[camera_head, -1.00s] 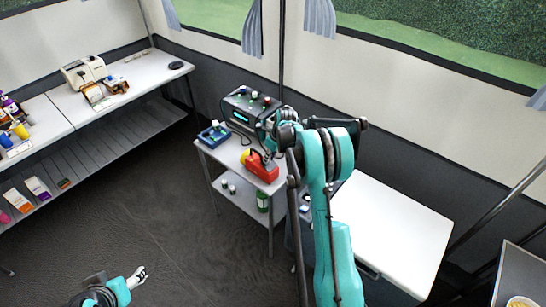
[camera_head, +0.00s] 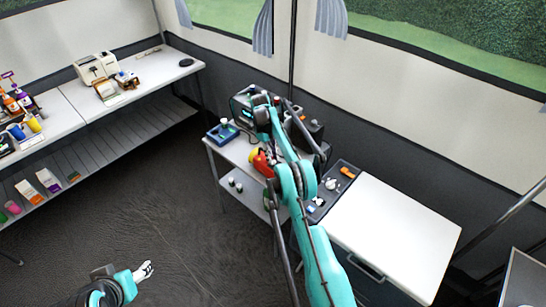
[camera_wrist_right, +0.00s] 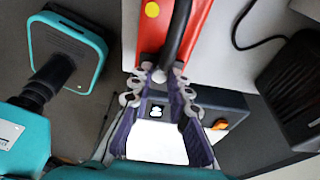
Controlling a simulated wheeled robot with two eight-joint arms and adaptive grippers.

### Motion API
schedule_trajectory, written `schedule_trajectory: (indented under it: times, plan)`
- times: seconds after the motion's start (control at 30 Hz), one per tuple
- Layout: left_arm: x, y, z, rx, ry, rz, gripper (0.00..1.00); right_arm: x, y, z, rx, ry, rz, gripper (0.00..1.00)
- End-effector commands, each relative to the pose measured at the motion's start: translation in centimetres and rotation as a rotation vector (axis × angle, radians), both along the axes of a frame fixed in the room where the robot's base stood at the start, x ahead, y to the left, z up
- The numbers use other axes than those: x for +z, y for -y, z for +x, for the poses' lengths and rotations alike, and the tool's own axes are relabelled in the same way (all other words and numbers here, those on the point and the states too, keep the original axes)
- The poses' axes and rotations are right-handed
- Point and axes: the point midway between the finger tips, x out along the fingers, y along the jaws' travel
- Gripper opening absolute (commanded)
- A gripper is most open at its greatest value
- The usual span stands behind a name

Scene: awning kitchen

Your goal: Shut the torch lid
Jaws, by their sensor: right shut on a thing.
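The red torch (camera_head: 260,168) with a yellow front lies on the small grey cart, partly behind my right arm in the head view. The right wrist view shows its red body (camera_wrist_right: 148,28) close up, with a black curved handle (camera_wrist_right: 178,35) running down between my fingertips. My right gripper (camera_wrist_right: 162,75) is shut on this black part. In the head view, the right gripper cannot be made out behind my arm. The lid's position cannot be told. My left gripper (camera_head: 146,271) hangs low over the floor, away from the cart; its finger gap is too small to tell.
A blue tray (camera_head: 222,133) and a dark device (camera_head: 240,105) stand on the cart near the torch. A long bench (camera_head: 150,80) stands at the left. The floor between is clear.

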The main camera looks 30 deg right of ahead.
Motion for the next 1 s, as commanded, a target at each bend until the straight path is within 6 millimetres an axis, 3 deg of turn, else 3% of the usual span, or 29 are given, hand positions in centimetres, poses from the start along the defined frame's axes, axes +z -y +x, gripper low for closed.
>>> schedule_trajectory:
  times: [0.67,0.7,0.73,1.0]
  plan:
    - [-0.06,0.00,0.00,0.000,0.000,0.000,0.62,-0.38,-0.11,0.05,0.000,-0.027,-0.007,0.00]
    - [-0.06,0.00,0.00,0.000,0.000,0.000,0.62,-0.39,-0.12,0.06,0.000,-0.027,-0.007,0.28]
    - [-0.06,0.00,0.00,0.000,0.000,0.000,0.62,-0.38,-0.12,0.06,0.000,-0.027,-0.007,0.36]
    - [-0.04,0.00,0.00,0.000,0.000,0.000,0.62,-0.25,-0.06,0.08,0.001,-0.026,-0.008,0.38]
